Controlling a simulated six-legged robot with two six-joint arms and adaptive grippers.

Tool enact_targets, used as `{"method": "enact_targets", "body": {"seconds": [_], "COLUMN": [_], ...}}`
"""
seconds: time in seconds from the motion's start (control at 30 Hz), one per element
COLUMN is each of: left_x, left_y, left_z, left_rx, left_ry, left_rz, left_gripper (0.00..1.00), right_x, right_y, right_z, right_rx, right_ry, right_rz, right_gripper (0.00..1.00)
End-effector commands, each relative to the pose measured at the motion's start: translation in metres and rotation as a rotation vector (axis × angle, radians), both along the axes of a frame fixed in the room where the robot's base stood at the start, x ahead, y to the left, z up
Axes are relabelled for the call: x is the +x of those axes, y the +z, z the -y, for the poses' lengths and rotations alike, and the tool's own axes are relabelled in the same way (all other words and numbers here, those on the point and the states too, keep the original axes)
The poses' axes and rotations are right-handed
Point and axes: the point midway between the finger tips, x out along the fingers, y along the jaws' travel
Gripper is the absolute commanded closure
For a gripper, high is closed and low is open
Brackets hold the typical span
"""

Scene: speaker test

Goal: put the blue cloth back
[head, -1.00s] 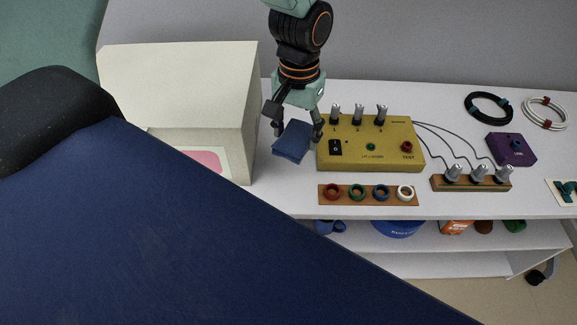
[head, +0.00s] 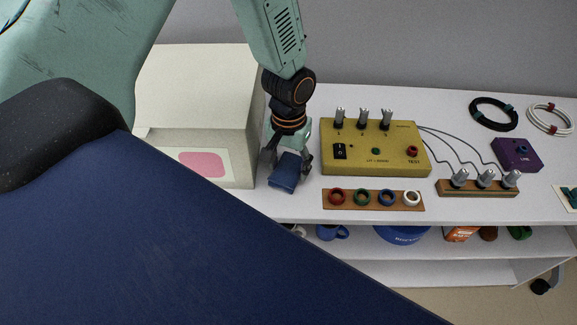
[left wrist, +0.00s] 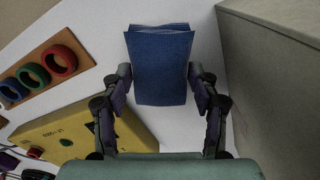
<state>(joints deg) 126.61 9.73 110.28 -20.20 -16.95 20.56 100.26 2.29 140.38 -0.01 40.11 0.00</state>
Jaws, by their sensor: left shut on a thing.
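The folded blue cloth (head: 286,172) is at the left part of the white bench, between the cream box and the yellow test unit. My left gripper (head: 286,160) points down and is shut on the cloth. In the left wrist view the cloth (left wrist: 160,65) sits between the two fingers of the left gripper (left wrist: 164,88), its folded layers showing at the far edge. I cannot tell whether the cloth touches the bench top. My right gripper is not in view.
A cream box (head: 215,105) stands close on the left. The yellow test unit (head: 372,160) with knobs is close on the right. A wooden strip of coloured rings (head: 372,206) lies in front of it. A purple box (head: 516,154) and cable coils (head: 493,113) are farther right.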

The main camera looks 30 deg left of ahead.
Motion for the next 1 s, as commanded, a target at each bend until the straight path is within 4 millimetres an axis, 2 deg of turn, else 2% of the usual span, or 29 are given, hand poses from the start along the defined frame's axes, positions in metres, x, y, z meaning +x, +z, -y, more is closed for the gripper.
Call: {"method": "enact_targets", "body": {"seconds": [0.07, 0.43, 0.47, 0.7, 1.0], "left_x": [0.0008, 0.0006, 0.0007, 0.0008, 0.0008], "left_y": [-0.0072, -0.0099, -0.0097, -0.0092, -0.0089], "left_z": [-0.0004, -0.0005, -0.0004, -0.0004, -0.0004], "left_rx": [0.001, 0.0, 0.0, 0.0, 0.0], "left_ry": [0.0, 0.0, 0.0, 0.0, 0.0], "left_rz": [0.0, 0.0, 0.0, 0.0, 0.0], "left_gripper": [0.65, 0.65, 0.38, 0.18, 0.17], "right_x": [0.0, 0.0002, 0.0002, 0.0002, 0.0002], "right_y": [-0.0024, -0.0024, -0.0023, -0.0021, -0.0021], "right_z": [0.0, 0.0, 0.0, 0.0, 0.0], "right_rx": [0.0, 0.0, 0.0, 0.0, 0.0], "right_ry": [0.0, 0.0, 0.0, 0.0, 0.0], "right_rz": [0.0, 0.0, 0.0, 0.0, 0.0], "right_gripper": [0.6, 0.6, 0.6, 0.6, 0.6]}}
